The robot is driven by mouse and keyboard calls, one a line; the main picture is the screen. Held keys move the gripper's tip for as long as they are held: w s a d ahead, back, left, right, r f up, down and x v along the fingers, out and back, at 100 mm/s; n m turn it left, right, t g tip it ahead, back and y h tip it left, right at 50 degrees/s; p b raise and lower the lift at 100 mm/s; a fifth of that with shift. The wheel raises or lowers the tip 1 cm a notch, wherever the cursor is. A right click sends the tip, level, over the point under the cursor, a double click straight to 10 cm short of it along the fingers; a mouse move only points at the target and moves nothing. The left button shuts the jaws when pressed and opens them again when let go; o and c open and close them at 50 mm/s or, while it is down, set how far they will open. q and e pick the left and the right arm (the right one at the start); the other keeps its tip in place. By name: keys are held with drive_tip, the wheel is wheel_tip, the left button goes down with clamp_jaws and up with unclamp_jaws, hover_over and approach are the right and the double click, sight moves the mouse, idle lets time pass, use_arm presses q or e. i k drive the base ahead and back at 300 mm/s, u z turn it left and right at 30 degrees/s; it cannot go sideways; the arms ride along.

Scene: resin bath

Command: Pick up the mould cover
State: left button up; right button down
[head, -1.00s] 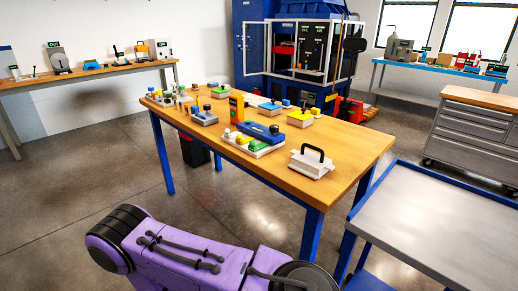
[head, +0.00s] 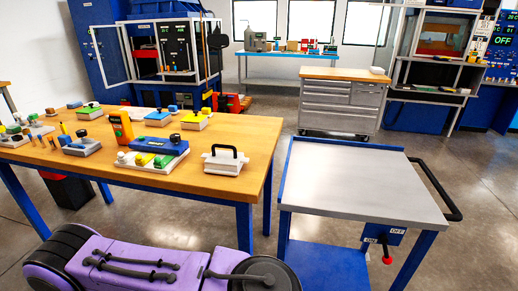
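A white block with a black arched handle on top, which looks like the mould cover (head: 224,163), sits upright on the wooden table (head: 245,135) near its right front corner. Its handle faces up and nothing touches it from above. Neither of my grippers shows in the head view.
A white tray with blue, green and yellow parts (head: 153,153) lies just left of the cover, with an orange device (head: 121,127) behind it. A grey-topped blue cart (head: 355,185) stands right of the table. A drawer cabinet (head: 340,103) is behind. Bare floor separates table and cart.

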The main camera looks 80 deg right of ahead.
sight(228, 163)
drive_tip(key=z, duration=3.1)
drive_tip(key=i, duration=0.5)
